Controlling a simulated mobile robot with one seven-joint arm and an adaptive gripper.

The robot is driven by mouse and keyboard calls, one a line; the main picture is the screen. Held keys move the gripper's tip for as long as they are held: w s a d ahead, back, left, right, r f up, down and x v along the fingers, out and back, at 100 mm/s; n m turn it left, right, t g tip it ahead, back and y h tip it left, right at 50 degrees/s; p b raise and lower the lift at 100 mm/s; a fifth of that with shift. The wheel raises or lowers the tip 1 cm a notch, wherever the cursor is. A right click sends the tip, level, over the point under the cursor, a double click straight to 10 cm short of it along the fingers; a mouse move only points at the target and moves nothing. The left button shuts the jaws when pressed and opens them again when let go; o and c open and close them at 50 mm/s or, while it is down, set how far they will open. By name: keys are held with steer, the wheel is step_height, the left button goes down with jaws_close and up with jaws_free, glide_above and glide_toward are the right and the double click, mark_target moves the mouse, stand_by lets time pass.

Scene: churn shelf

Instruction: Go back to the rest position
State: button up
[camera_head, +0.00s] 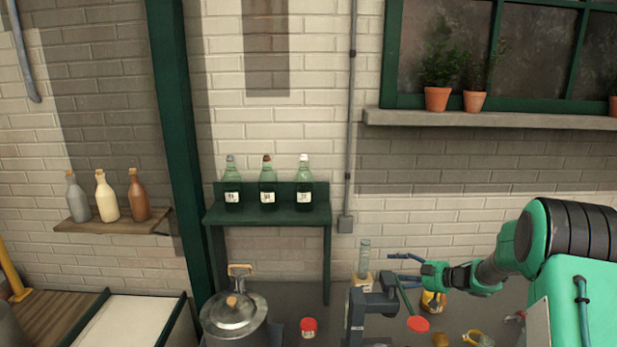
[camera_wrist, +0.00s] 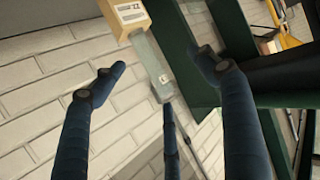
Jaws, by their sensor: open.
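My gripper (camera_head: 391,266) is at the lower right, its dark blue fingers spread and pointing left. In the wrist view my gripper (camera_wrist: 160,62) shows its fingers wide apart, with nothing held. A clear glass tube (camera_head: 365,256) stands upright in a pale labelled block (camera_head: 362,282), just left of my fingertips. In the wrist view the glass tube (camera_wrist: 152,66) and its block (camera_wrist: 125,17) appear beyond and between the fingers; no finger visibly touches them.
A green shelf (camera_head: 267,215) holds three green bottles. Below are a metal pot (camera_head: 235,315), a red-lidded jar (camera_head: 308,327), a dark grey stand (camera_head: 356,318) and a red disc (camera_head: 418,324). A window ledge (camera_head: 490,119) with potted plants is above. Open space lies between ledge and arm.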

steer(key=d+r+m+t+h, duration=0.2)
steer(key=r+h, duration=0.1)
steer(key=r, duration=0.5)
steer(key=d+r+m+t+h, duration=0.1)
steer(key=r+m+t+h, duration=0.15)
steer(key=r, duration=0.65)
steer(key=s+r+m+g+h+b, duration=0.15)
steer(key=s+r+m+h, duration=0.25)
steer(key=s+r+h, duration=0.55)
steer(key=s+a+f+m+g+y, duration=0.1)
steer(key=s+a+f+g, duration=0.1)
steer(key=s, duration=1.3)
steer(key=s+a+f+m+g+y+b, duration=0.1)
steer(key=s+a+f, duration=0.3)
steer(key=s, duration=1.1)
steer(key=s+a+f+m+g+y+b, duration=0.1)
steer(key=s+a+f+g+y, duration=0.2)
steer(key=s+a, duration=0.4)
steer(key=s, duration=0.9)
steer(key=shift+g, duration=0.3)
